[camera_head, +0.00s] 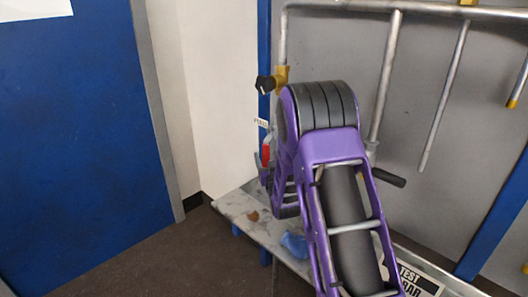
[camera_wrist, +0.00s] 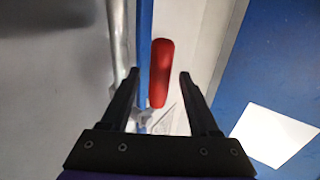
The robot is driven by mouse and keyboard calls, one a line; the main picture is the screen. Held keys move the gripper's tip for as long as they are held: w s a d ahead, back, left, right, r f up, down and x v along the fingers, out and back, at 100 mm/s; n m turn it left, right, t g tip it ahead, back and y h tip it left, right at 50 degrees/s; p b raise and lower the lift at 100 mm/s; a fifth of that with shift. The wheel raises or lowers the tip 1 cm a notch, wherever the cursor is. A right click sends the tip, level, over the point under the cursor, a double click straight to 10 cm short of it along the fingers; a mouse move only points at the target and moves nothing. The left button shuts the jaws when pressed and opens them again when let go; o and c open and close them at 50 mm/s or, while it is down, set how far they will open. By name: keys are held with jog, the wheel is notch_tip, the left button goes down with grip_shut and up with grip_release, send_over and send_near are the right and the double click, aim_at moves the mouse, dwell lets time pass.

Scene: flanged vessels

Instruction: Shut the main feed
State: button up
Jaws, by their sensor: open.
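A red lever handle (camera_head: 266,155) shows beside the pipe at the back, just left of my purple arm. A small white tag (camera_head: 261,123) hangs above it; its lettering is too small to read surely. In the wrist view the red handle (camera_wrist: 161,65) stands upright in the picture, between the two black fingers of my gripper (camera_wrist: 159,77). My gripper is open, with a gap showing on each side of the handle. I cannot tell how deep the handle sits between the fingers. My arm hides the gripper in the head view, and the valve body is mostly hidden.
Grey pipes (camera_head: 386,75) run along the panel at right. A blue door (camera_head: 75,130) is at left.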

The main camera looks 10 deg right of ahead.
aim_at(264, 151)
jog(key=shift+w, duration=2.3)
jog(key=shift+a, duration=0.1)
grip_shut()
